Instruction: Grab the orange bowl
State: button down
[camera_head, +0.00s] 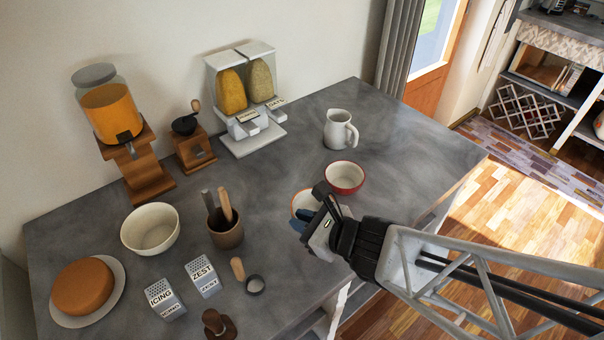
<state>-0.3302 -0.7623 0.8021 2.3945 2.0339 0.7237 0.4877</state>
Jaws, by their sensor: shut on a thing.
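An orange bowl (303,198) stands near the front right edge of the grey counter (260,290). Its rim and pale inside show, and my gripper hides much of its right and front. My gripper (305,220) reaches in from the right and is shut on the bowl's near side. The exact contact of the fingers is hard to see. The bowl looks upright, and I cannot tell whether it is lifted off the counter.
A red bowl (344,177) stands close behind my gripper, with a white pitcher (340,130) farther back. A utensil crock (226,232) is to the left. Shakers (204,277), a cream bowl (150,229) and a cake plate (62,315) fill the left. The counter's right end is clear.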

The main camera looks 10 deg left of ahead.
jog(key=s+d+r, duration=0.1)
jog(key=s+d, duration=0.5)
jog(key=s, duration=0.3)
jog(key=shift+s, duration=0.4)
dwell(0.4)
jog(key=shift+s+d+r, duration=0.1)
jog(key=shift+d, duration=0.05)
